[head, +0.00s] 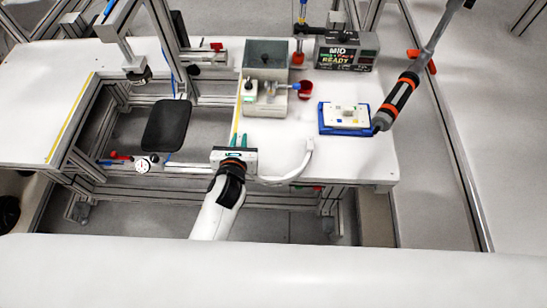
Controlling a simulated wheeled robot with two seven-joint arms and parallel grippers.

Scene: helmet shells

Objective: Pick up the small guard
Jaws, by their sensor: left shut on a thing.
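My left gripper (238,140) reaches in from the bottom over the front edge of the white worktop. Its teal fingers point away from me, towards a grey block fixture (268,55). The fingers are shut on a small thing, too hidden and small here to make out. I cannot pick out the small guard for certain in this view. My right gripper is not in view.
A blue tray (325,126) with a white part stands at the right, under a hanging black and orange tool (397,100). A red cup (305,90) and a display box (345,58) are behind. A white hose (290,178) curves beside my gripper. A black pad (167,126) is at left.

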